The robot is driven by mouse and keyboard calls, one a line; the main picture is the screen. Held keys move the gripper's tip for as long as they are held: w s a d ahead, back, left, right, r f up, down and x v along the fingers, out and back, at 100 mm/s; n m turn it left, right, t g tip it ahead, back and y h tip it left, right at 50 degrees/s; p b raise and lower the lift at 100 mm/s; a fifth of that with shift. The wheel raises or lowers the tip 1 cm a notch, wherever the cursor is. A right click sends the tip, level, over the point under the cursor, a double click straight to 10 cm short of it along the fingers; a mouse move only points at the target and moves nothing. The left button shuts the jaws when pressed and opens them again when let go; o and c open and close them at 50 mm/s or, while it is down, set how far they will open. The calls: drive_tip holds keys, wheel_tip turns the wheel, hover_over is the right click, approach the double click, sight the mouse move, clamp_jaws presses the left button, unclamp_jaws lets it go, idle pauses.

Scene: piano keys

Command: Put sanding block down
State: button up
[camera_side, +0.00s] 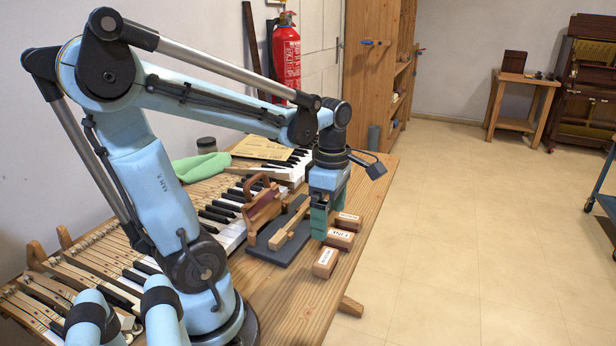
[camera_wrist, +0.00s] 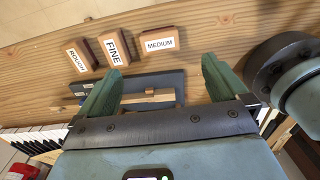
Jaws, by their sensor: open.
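Three small wooden sanding blocks stand on the workbench near its right edge in the side view. One is labelled ROUGH (camera_side: 325,262), which also shows in the wrist view (camera_wrist: 82,56). One is labelled FINE (camera_side: 340,240), also in the wrist view (camera_wrist: 114,48). One is labelled MEDIUM (camera_side: 347,221), also in the wrist view (camera_wrist: 159,42). My gripper (camera_side: 323,217) is open and points down just beside the blocks. In the wrist view, nothing is between its green fingers (camera_wrist: 160,76), and all three blocks lie beyond the fingertips, apart from them.
A dark slab (camera_side: 264,247) with a wooden piece (camera_side: 290,224) on it lies left of the blocks. Piano keys (camera_side: 215,212) and a green cloth (camera_side: 200,167) fill the bench's left side. Bare wood (camera_side: 371,190) shows along the right edge.

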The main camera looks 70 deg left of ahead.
drive_tip(key=w+d+r+m+t, duration=0.1)
drive_tip(key=d+m+t, duration=0.2)
drive_tip(key=m, duration=1)
drive_tip(key=w+d+m+t, duration=0.2)
drive_tip(key=d+m+t, duration=0.2)
drive_tip(key=m, duration=1)
drive_tip(key=d, duration=0.3)
drive_tip(key=shift+d+r, duration=0.25)
drive_tip(key=shift+r, duration=0.15)
drive_tip(key=shift+w, duration=0.1)
drive_tip(key=m+g, duration=0.7)
drive_tip(key=m, duration=0.2)
hover_over(326, 257)
drive_tip(key=f, duration=0.8)
drive_tip(key=shift+w+a, duration=0.15)
drive_tip(key=shift+a, duration=0.1)
drive_tip(key=shift+d+f, duration=0.15)
drive_tip(key=shift+f, duration=1.3)
drive_tip(key=shift+d+f, duration=0.1)
drive_tip(key=shift+f, duration=1.3)
